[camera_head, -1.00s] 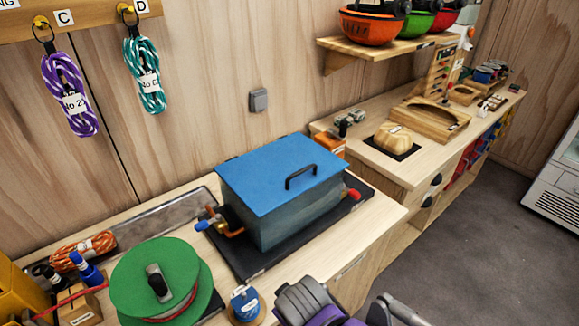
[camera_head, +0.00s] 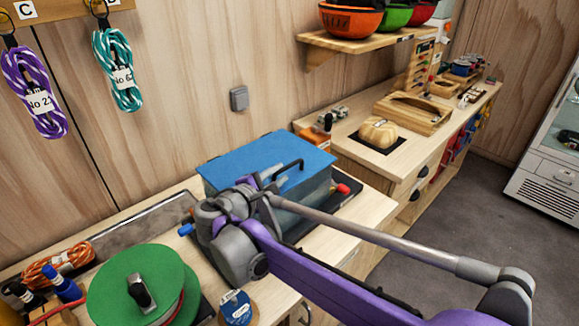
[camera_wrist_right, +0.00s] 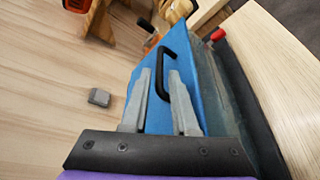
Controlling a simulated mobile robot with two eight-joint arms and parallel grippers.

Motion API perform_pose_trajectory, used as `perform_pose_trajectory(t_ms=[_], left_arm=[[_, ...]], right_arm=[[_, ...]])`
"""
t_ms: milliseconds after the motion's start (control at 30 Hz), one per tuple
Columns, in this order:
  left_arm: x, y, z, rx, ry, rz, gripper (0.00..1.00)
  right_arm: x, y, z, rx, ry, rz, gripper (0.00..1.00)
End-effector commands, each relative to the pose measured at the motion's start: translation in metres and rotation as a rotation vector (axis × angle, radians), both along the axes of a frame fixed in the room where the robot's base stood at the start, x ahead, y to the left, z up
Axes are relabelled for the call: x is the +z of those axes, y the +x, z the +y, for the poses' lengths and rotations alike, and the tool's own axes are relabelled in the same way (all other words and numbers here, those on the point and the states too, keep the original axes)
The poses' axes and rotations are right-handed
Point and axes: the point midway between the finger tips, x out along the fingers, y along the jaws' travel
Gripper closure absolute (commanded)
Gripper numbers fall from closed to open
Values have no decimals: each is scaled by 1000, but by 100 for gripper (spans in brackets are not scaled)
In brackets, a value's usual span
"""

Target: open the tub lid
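The tub (camera_head: 318,192) is a grey box with a flat blue lid (camera_head: 250,158), which lies closed on it. A black bar handle (camera_head: 289,172) stands on the lid near its front right part. My right gripper (camera_head: 268,188) is over the near side of the lid, with its fingers largely hidden by the wrist in the head view. In the right wrist view, my right gripper (camera_wrist_right: 160,77) is open, its two grey fingers apart. The black handle (camera_wrist_right: 168,55) appears between and beyond the fingertips, not gripped. My left gripper is not in view.
The tub stands on a dark mat (camera_head: 348,203) on the wooden bench. A green spool (camera_head: 150,280) and a blue tape roll (camera_head: 236,307) are near at left. A shelf with helmets (camera_head: 350,18) hangs behind at right. A red knob (camera_head: 342,188) sticks out at the tub's right.

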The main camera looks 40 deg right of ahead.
Motion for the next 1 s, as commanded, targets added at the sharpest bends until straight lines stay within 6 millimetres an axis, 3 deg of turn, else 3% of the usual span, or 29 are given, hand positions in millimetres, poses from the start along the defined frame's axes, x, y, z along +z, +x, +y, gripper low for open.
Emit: perform_pose_trajectory(t_ms=[100,300,733,900,1000], left_arm=[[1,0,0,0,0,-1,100],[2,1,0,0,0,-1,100],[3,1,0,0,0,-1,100],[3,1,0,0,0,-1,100],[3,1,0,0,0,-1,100]], right_arm=[[-5,8,-23,-5,1,-1,73],[-11,19,-47,-3,2,-1,73],[-14,23,-56,-1,3,-1,73],[-14,23,-56,1,3,-1,100],[-14,23,-56,1,3,-1,100]])
